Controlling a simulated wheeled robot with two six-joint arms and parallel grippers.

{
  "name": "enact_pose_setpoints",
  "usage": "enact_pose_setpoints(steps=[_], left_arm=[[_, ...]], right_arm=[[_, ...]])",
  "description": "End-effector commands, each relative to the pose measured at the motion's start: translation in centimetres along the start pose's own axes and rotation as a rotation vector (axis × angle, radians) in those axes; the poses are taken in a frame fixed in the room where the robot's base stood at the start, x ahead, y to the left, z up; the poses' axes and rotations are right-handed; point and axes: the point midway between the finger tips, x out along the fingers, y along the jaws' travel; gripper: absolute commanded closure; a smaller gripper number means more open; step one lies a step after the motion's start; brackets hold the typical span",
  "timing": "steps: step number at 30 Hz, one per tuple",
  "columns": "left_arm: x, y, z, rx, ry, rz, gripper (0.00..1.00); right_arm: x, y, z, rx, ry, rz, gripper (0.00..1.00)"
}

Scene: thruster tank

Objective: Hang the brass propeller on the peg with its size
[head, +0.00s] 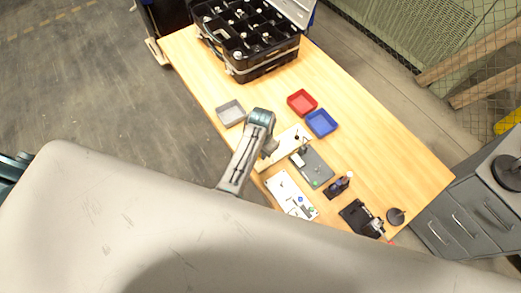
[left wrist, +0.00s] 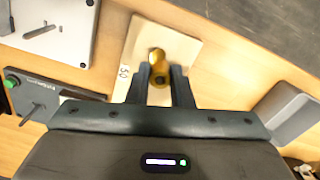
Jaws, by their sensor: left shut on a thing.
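My left gripper (left wrist: 159,72) is shut on the brass propeller (left wrist: 158,62), which shows as a small gold piece between the fingertips. In the head view my left gripper (head: 268,150) is at the near end of the same board (head: 289,144); the propeller cannot be made out there. My right gripper is not in view.
A grey tray (head: 230,113), a red tray (head: 301,102) and a blue tray (head: 321,123) stand on the table. A dark plate (head: 316,168) and a white plate (head: 283,187) lie beside the board. A black compartment case (head: 262,66) stands at the far end. The right middle of the table is clear.

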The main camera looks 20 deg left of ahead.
Motion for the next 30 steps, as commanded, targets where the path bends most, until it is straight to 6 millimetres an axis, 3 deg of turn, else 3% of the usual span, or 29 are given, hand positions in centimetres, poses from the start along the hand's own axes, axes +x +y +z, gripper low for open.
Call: enact_pose_setpoints(steps=[26, 27, 30], left_arm=[[0.62, 0.0, -0.05, 0.0, 0.0, 0.0, 1.0], [0.62, 0.01, -0.05, 0.0, 0.0, 0.0, 0.73], [0.62, 0.01, -0.04, 0.0, 0.0, 0.0, 0.55]], right_arm=[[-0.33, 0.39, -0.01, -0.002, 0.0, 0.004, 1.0], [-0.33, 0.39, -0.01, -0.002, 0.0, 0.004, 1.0], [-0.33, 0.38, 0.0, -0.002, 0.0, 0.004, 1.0]])
